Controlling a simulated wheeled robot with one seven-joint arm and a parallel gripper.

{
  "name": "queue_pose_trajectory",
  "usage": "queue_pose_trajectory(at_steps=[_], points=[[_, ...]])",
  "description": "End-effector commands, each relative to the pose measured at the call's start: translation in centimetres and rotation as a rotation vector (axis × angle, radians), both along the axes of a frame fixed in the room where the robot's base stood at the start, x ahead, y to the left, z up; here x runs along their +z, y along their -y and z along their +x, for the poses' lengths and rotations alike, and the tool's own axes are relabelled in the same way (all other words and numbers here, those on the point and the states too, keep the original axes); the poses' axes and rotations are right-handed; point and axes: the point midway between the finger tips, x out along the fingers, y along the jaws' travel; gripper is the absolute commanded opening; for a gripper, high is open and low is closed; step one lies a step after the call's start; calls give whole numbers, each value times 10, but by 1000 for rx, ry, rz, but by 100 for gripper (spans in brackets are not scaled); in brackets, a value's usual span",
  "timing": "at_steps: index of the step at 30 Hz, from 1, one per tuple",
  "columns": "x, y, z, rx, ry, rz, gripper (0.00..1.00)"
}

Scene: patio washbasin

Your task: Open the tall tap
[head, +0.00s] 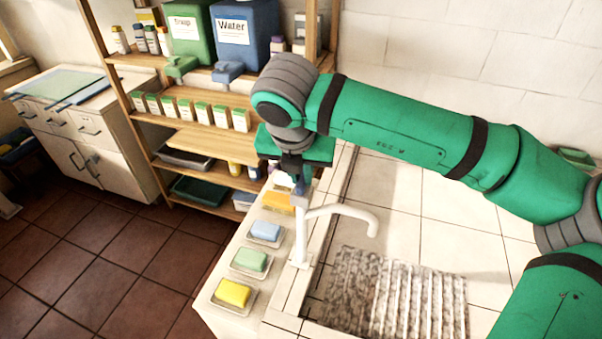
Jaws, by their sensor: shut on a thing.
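The tall tap (300,236) is white and stands upright at the left edge of the tiled basin. Its curved spout (345,211) reaches right and bends down over the basin; no water shows below it. My gripper (297,184) comes down from above onto the top of the tap and is shut there. The tap's top and handle are mostly hidden behind my fingers, so how far the handle is turned cannot be told.
Yellow (233,293), green (249,260), blue (265,231) and orange (277,202) soaps sit on dishes along the ledge left of the tap. A wooden shelf (190,133) with green and blue containers stands behind. A ribbed grey washboard area (395,295) lies in the basin's front.

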Motion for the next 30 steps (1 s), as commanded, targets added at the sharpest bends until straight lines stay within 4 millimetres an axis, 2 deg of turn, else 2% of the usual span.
queue_pose_trajectory(at_steps=[30], points=[[0,7,3,935,1,3,0]])
